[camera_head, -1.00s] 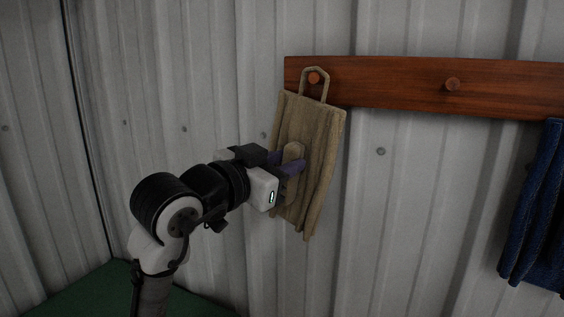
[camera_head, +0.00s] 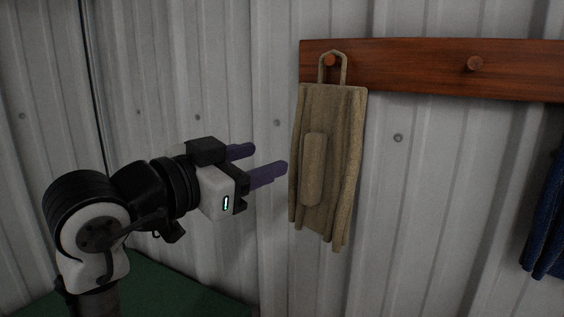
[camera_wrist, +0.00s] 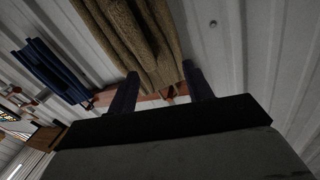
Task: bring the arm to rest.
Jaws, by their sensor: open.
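My gripper (camera_head: 264,163) is open and empty in the head view, left of a tan cloth (camera_head: 335,150) and apart from it. The cloth hangs by its loop from the left peg (camera_head: 330,60) of a wooden rail (camera_head: 420,70), with a raised roll or tab on its front. In the wrist view my two purple fingers (camera_wrist: 160,90) are spread, and the cloth (camera_wrist: 140,40) shows beyond them.
A blue cloth (camera_head: 548,215) hangs at the right edge, and shows in the wrist view (camera_wrist: 50,70). Another peg (camera_head: 474,63) on the rail is bare. A corrugated pale wall (camera_head: 430,220) stands behind. A green surface (camera_head: 180,285) lies low at left.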

